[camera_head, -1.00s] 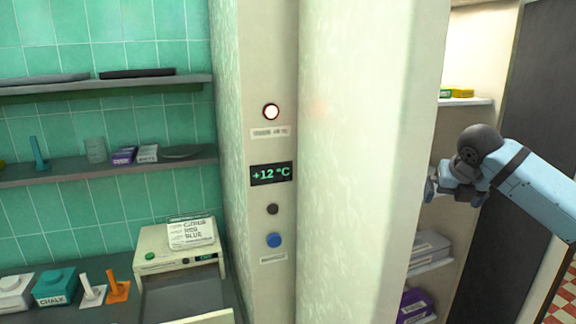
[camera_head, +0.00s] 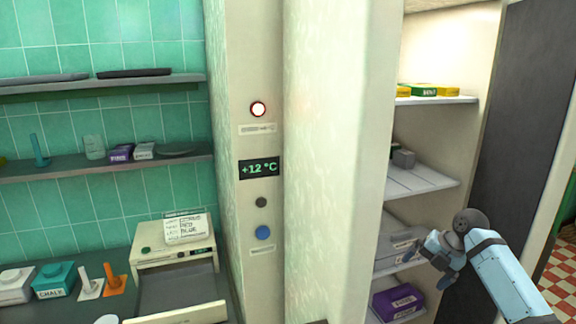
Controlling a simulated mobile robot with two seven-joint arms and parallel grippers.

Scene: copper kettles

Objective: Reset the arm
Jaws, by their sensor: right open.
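My right arm comes in from the lower right. My right gripper (camera_head: 428,258) is at the arm's end, in front of the lower shelves of the open cabinet. It points left, is open, and appears empty. Its fingers are small and partly hard to make out against the shelf. My left gripper does not show.
The open cabinet has white shelves (camera_head: 420,180) with yellow and green boxes (camera_head: 433,90) on top and a purple box (camera_head: 397,303) low down. A pale panel (camera_head: 340,170) stands left of it. A display (camera_head: 259,168) reads +12 °C. A counter machine (camera_head: 178,250) stands at left.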

